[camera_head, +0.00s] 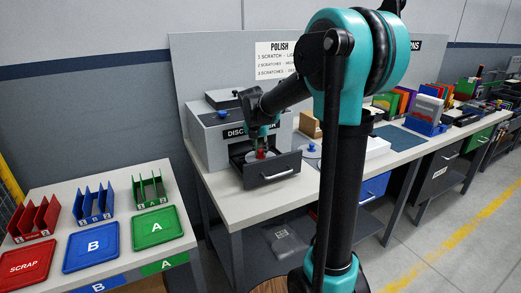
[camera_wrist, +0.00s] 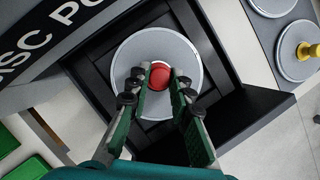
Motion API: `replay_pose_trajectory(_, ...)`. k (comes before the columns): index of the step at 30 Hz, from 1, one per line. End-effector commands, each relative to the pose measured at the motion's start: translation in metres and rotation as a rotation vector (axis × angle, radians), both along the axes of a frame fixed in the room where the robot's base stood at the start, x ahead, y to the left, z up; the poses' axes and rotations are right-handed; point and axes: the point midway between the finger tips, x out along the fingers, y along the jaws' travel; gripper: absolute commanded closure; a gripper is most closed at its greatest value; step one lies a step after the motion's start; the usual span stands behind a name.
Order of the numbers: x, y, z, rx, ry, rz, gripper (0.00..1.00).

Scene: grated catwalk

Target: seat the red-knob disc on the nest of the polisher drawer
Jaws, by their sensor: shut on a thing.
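The red-knob disc is a grey round plate with a red knob (camera_wrist: 160,75); it lies inside the open polisher drawer (camera_head: 282,170). In the wrist view its grey plate (camera_wrist: 130,58) fills the middle of the dark drawer (camera_wrist: 222,118). My gripper (camera_wrist: 160,80) reaches down into the drawer, its fingers on both sides of the red knob, shut on it. The nest is under the plate and hidden. I cannot tell whether the plate touches it. The disc polisher (camera_head: 212,135) is a grey box with a black label.
A blue-knob disc (camera_head: 312,149) lies on the bench right of the drawer. A yellow-knob disc (camera_wrist: 300,52) shows in the wrist view. Red, blue and green racks and trays (camera_head: 92,245) stand on the left table. The drawer's walls stand close around my fingers.

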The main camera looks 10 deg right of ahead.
Motion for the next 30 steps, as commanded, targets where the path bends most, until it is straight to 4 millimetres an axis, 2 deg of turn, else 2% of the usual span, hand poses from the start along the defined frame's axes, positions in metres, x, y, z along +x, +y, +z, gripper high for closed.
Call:
replay_pose_trajectory(14, 0.0, 0.0, -0.002, 0.0, 0.0, 0.0, 1.0)
replay_pose_trajectory(30, 0.0, 0.0, -0.02, 0.0, 0.0, 0.0, 1.0)
